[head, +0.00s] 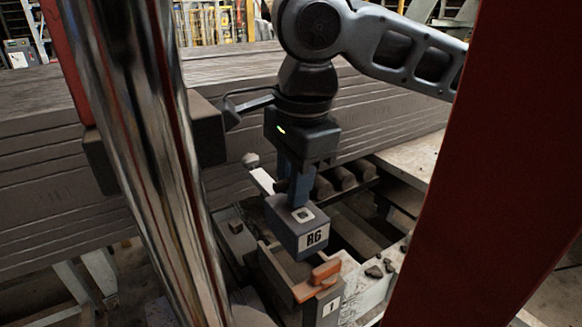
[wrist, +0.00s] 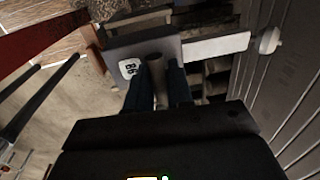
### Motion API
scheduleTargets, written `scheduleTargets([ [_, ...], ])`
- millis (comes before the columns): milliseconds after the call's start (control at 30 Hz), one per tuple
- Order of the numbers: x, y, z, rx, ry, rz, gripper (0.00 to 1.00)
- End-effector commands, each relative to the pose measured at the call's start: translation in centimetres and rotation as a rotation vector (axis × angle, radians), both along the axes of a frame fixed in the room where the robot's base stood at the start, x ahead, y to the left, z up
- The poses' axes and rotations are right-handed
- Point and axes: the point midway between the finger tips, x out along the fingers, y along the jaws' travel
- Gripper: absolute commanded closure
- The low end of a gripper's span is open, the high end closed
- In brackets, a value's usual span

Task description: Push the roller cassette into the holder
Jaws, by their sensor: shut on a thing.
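The roller cassette (head: 287,228) is a dark grey block with a white label that reads R6. My gripper (head: 297,193) is shut on it from above, with blue fingers. In the wrist view the fingers (wrist: 157,85) close around a grey upright grip on the cassette (wrist: 172,48). The holder (head: 283,272) is an open grey box with an orange latch (head: 322,275) and a label reading 1. The cassette hangs above the holder, slightly towards its back, and looks roughly level. In the head view I cannot tell whether its lower edge touches the holder. The holder's inside is partly hidden.
A white lever with a round knob (head: 250,160) stands behind the cassette. Several dark rollers (head: 335,180) lie behind to the right. Rubble (head: 380,268) lies on a light ledge at right. A shiny metal column and red posts block parts of the head view.

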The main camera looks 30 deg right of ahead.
Motion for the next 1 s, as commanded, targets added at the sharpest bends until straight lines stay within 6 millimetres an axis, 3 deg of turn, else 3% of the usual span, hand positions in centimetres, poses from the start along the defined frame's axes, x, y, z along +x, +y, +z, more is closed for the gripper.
scheduleTargets([
  [267,0.0,0.0,-2.8,-0.001,-0.001,-0.001,1.00],
  [1000,0.0,0.0,-2.3,0.002,0.014,-0.001,1.00],
])
